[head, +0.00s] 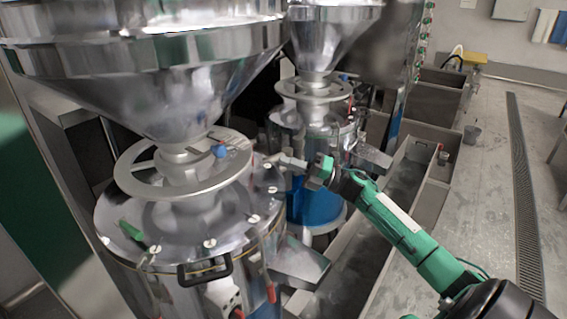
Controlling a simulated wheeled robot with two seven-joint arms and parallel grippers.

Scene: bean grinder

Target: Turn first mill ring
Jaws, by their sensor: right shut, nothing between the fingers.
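The first mill is the large metal drum (185,245) at the front left, under a wide steel hopper (150,85). Its flat grey ring (125,178) sits level around the hopper's neck, with a blue knob (220,150) on its right part. My right gripper (272,160) is just right of the ring, close to its right edge. Its fingers are shut with nothing between them. I cannot tell whether the fingertips touch the ring. My left gripper is not in view.
A second mill with its own ring (313,97) and hopper (325,40) stands behind. A black handle (205,272) sticks out at the first mill's front. Metal troughs (345,265) run along the right. The floor (485,190) farther right is mostly clear.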

